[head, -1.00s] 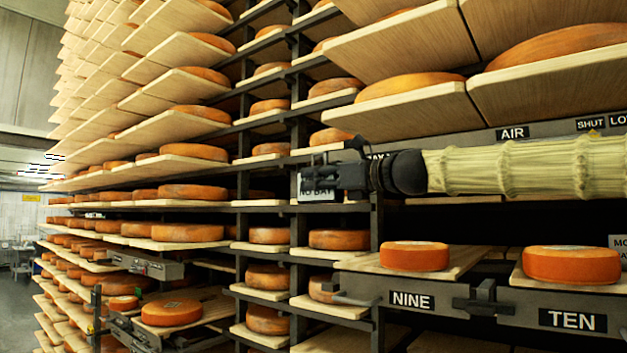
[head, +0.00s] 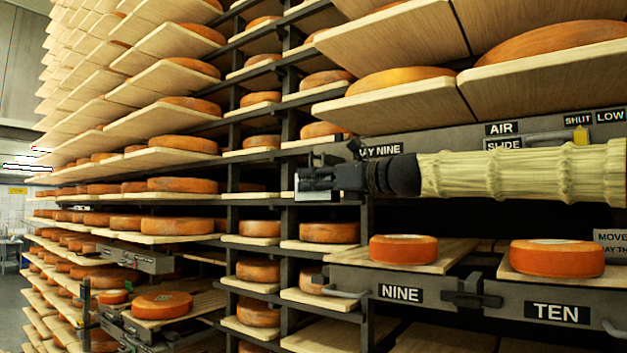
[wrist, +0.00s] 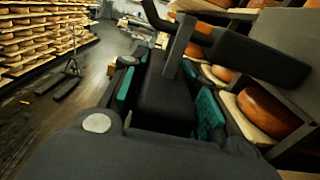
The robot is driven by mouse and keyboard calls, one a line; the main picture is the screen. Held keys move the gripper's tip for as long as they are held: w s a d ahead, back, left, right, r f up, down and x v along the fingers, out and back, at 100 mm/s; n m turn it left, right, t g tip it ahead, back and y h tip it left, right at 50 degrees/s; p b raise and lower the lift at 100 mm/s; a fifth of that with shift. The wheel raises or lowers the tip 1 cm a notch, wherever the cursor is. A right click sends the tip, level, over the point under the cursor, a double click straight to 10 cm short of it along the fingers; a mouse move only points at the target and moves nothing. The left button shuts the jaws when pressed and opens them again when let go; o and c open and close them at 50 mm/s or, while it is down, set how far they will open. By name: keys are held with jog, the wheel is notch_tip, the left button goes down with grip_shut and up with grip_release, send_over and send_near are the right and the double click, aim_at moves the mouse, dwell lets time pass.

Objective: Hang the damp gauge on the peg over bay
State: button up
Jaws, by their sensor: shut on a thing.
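My gripper (head: 325,176) reaches in from the right on a pale sleeved arm, in front of the rack post left of bay nine. In the wrist view my gripper (wrist: 167,98) has its teal pads shut on a dark block (wrist: 163,88) with a post and crossbar on top. I take this to be the damp gauge; its face is not readable. A pale panel (head: 312,184) shows just below the gripper in the head view; I cannot tell if it belongs to the gauge. I cannot make out the peg.
Racks of cheese wheels on boards fill the view. Drawer fronts marked NINE (head: 400,293) and TEN (head: 558,312) stand below the arm, each with a wheel above. Overhanging boards (head: 395,108) are close above. In the wrist view, the aisle floor (wrist: 95,65) is mostly open.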

dwell(0.4)
jog(key=o, duration=1.2)
